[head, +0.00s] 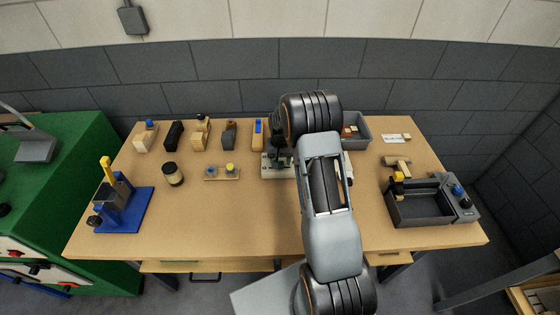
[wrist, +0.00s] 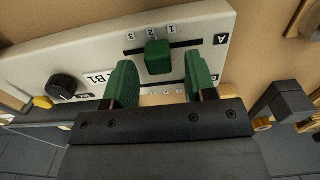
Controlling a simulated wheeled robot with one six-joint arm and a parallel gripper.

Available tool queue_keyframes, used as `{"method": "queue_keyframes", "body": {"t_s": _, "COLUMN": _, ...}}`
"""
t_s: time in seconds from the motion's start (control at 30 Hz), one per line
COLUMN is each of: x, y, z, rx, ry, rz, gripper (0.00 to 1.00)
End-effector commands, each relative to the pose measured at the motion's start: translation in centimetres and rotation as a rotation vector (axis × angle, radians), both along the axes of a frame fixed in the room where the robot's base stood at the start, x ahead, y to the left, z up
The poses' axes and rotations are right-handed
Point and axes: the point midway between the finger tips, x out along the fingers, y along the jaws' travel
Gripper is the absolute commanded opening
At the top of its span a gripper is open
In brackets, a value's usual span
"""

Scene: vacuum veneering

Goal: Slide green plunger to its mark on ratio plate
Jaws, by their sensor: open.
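The ratio plate (wrist: 95,50) is a pale panel with a dark slot, the digits 3, 2, 1 above it and the letter A at the right. The green plunger (wrist: 158,57) stands in the slot, close to the 2; its exact setting is hard to tell. My gripper (wrist: 160,66) is open, with one green finger on each side of the plunger and visible gaps to it. In the head view my gripper (head: 279,152) is over the plate (head: 268,172), much of which my arm hides; the plunger does not show there.
A black knob (wrist: 62,87) stands on the plate beside the label B1. On the table (head: 230,215), a small tray with a blue and a yellow knob (head: 221,173) lies to the left. A grey bin (head: 359,126) is behind my arm. A dark open box (head: 420,208) stands right.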

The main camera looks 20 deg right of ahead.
Motion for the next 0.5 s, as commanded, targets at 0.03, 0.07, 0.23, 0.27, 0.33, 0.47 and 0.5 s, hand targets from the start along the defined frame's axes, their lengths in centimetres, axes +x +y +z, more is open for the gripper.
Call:
{"method": "queue_keyframes", "body": {"t_s": 0.03, "x": -0.03, "y": -0.01, "z": -0.37, "rx": 0.001, "ry": 0.002, "rz": 0.0, "gripper": 0.51}}
{"method": "queue_keyframes", "body": {"t_s": 0.07, "x": -0.04, "y": -0.01, "z": -0.59, "rx": 0.001, "ry": 0.002, "rz": 0.0, "gripper": 0.51}}
{"method": "queue_keyframes", "body": {"t_s": 0.23, "x": 0.0, "y": -0.02, "z": -1.22, "rx": 0.0, "ry": -0.001, "rz": 0.0, "gripper": 0.51}}
{"method": "queue_keyframes", "body": {"t_s": 0.27, "x": 0.0, "y": -0.02, "z": -1.27, "rx": 0.0, "ry": -0.001, "rz": 0.0, "gripper": 0.51}}
{"method": "queue_keyframes", "body": {"t_s": 0.33, "x": 0.0, "y": -0.02, "z": -1.32, "rx": 0.0, "ry": -0.001, "rz": 0.0, "gripper": 0.51}}
{"method": "queue_keyframes", "body": {"t_s": 0.47, "x": 0.0, "y": -0.02, "z": -1.32, "rx": 0.0, "ry": -0.001, "rz": 0.0, "gripper": 0.51}}
{"method": "queue_keyframes", "body": {"t_s": 0.5, "x": 0.0, "y": -0.02, "z": -1.32, "rx": 0.0, "ry": -0.001, "rz": 0.0, "gripper": 0.51}}
